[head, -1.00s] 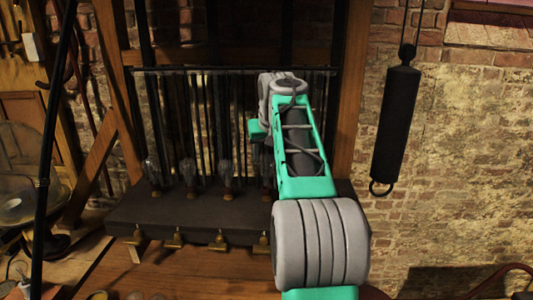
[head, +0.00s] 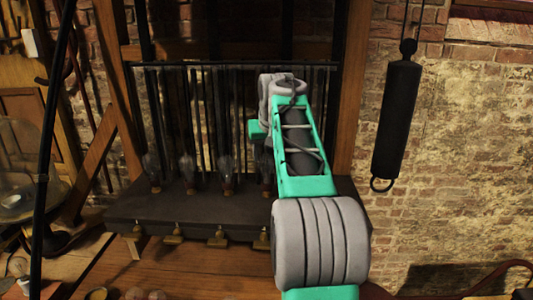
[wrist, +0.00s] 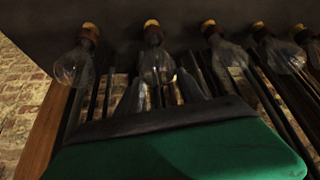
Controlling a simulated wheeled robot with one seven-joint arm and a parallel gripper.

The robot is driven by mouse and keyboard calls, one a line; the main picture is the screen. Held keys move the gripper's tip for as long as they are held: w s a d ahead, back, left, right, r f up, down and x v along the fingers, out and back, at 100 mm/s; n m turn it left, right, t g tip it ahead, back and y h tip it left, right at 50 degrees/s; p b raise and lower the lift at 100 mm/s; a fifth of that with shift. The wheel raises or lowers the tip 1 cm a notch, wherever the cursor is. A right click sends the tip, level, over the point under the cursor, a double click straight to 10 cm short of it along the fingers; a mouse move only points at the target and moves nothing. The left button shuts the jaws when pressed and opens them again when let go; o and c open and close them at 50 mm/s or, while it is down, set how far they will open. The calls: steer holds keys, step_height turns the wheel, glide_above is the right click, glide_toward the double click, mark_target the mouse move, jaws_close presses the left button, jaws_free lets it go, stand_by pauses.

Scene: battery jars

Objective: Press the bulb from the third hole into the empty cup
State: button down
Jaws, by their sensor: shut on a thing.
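A row of clear glass bulbs stands on the dark shelf (head: 200,207); three show to the left of my arm in the head view: one bulb (head: 152,170), a second (head: 188,172) and a third (head: 226,173). Another bulb (head: 265,172) is partly hidden by my arm. In the wrist view several bulbs with amber bases appear upside down. My gripper (wrist: 160,88) is shut on the bulb (wrist: 157,62) near the middle there; its base meets or nearly meets the dark surface, I cannot tell which. I cannot make out an empty cup.
Dark vertical rods (head: 200,110) stand behind the bulbs. Brass fittings (head: 217,238) line the shelf's front edge. A black cylinder (head: 397,118) hangs at right before the brick wall. A bulb (head: 18,267) and round things (head: 135,293) sit low at the left.

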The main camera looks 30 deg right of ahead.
steer(key=shift+f, duration=0.45)
stand_by(0.4)
steer(key=c, duration=0.6)
jaws_free()
steer(key=shift+c, duration=0.2)
